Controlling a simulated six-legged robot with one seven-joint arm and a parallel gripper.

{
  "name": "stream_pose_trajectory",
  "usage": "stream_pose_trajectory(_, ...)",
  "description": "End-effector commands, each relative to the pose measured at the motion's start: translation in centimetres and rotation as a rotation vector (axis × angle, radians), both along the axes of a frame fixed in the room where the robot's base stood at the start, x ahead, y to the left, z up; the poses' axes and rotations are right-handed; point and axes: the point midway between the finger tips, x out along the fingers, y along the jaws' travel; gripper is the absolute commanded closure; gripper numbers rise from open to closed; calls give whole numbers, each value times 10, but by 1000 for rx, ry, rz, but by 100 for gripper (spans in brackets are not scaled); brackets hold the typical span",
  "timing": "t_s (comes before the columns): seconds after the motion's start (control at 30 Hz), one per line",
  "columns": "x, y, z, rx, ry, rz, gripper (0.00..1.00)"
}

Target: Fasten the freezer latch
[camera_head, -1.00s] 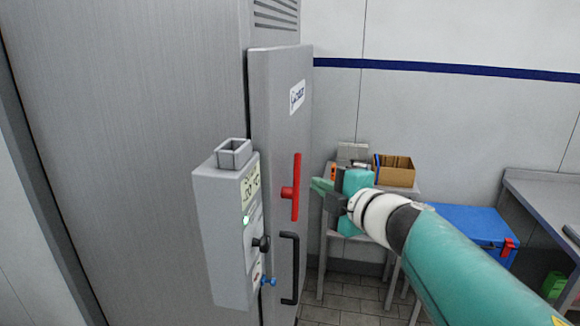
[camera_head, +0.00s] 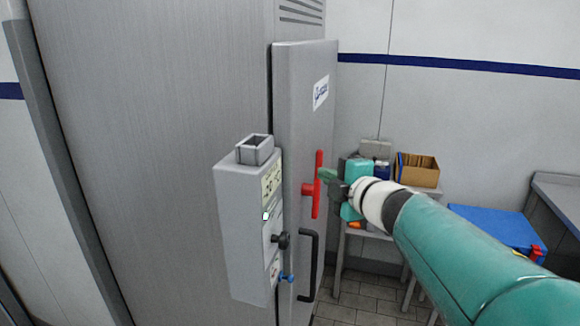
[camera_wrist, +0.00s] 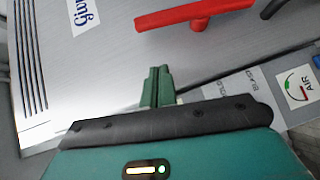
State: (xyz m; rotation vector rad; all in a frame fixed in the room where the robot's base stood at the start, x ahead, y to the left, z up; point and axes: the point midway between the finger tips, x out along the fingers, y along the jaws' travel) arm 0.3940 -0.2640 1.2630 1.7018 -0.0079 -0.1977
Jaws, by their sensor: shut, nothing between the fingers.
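The freezer (camera_head: 160,130) is a tall grey cabinet, and its door (camera_head: 299,120) faces right in the head view. The red latch handle (camera_head: 318,185) stands upright on the door. In the wrist view the red latch (camera_wrist: 195,14) lies across the top, just beyond my fingertips. My gripper (camera_head: 326,175) is shut and empty, with its green fingers close to the right side of the latch in the head view. In the wrist view the shut fingers (camera_wrist: 157,85) point toward the door and a gap to the latch shows. Whether the fingers touch it in the head view I cannot tell.
A grey control box (camera_head: 245,220) with a black knob (camera_head: 281,240) juts out left of the latch. A black door handle (camera_head: 311,265) sits below it. A side table with a cardboard box (camera_head: 417,170) and a blue chest (camera_head: 497,232) stand behind my arm.

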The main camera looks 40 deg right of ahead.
Motion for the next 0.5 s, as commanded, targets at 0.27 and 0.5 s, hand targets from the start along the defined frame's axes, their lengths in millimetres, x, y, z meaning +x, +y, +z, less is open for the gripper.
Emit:
stream_pose_trajectory(0.27, 45, -16, -8, 0, 3, -2, 100)
stream_pose_trajectory(0.5, 58, -34, -12, 0, 1, -1, 100)
